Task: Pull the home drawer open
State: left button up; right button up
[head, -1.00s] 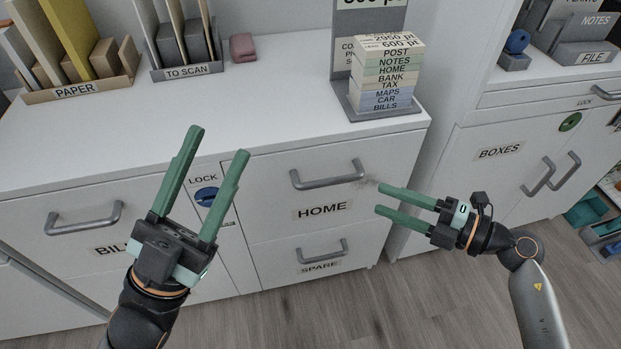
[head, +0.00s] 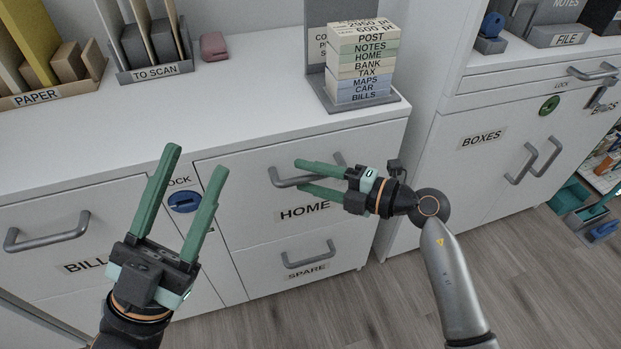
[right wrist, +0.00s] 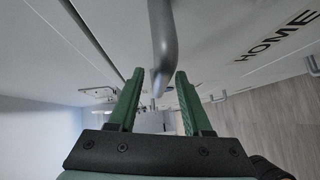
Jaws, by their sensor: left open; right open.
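The HOME drawer (head: 240,195) is a white front under the desk top, and it looks shut. Its grey bar handle (head: 285,183) sits above the HOME label and is partly covered by my right gripper. My right gripper (head: 298,176) is open at the handle, its green fingers pointing left across it. In the right wrist view the handle (right wrist: 162,45) stands between and beyond the open fingers (right wrist: 158,85); I cannot tell whether they touch it. My left gripper (head: 198,160) is open and empty in front of the blue lock (head: 185,202), left of the HOME drawer.
The SPARE drawer (head: 308,252) with its own handle is below. The BILLS drawer (head: 55,215) is at left. A stack of labelled boxes (head: 360,65) stands on the desk's right end. The BOXES cabinet (head: 480,165) is at right. Floor (head: 400,290) shows in front.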

jog(key=shift+c, duration=0.3)
grip_shut()
dwell(1.1)
